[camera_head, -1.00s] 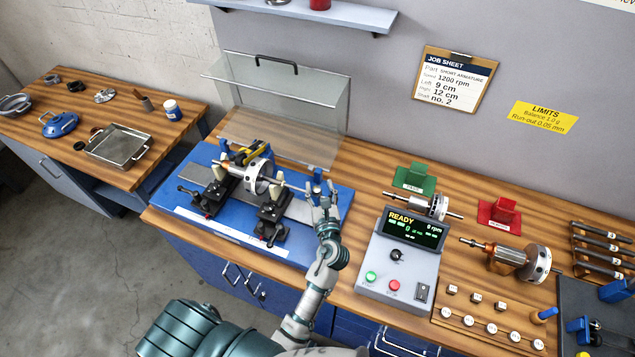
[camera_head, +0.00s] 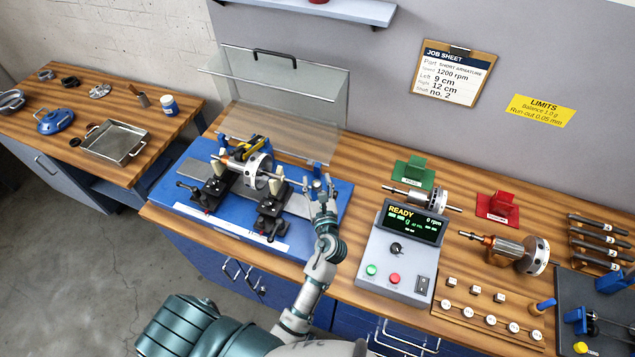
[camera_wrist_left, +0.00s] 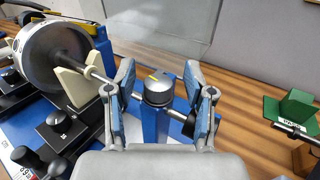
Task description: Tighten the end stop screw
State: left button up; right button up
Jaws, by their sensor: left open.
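A round silver knob with a yellow mark, which looks like the end stop screw (camera_wrist_left: 158,88), sits on top of a blue post (camera_wrist_left: 156,122) in the left wrist view. A thin rod passes through the post, with a dark end on the right. My left gripper (camera_wrist_left: 160,82) is open, one finger on each side of the knob, with gaps visible. In the head view my left gripper (camera_head: 321,190) is at the right end of the blue balancing stand (camera_head: 335,218), hiding most of the post. The rotor (camera_head: 258,170) rests on the stand's supports. My right gripper is not in view.
A clear raised guard (camera_head: 290,100) stands behind the stand. The control box (camera_head: 398,262) reads READY, 0 rpm. A green holder (camera_head: 413,170), a red holder (camera_head: 497,208) and two spare rotors lie to the right. A metal tray (camera_head: 115,143) is on the left bench.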

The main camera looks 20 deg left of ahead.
pick_arm(q)
jog(key=shift+s+d, duration=0.1)
jog(key=shift+s, duration=0.15)
jog(key=v, duration=1.1)
jog(key=shift+s+d, duration=0.2)
jog(key=shift+d, duration=0.1)
jog(key=shift+a+r, duration=0.1)
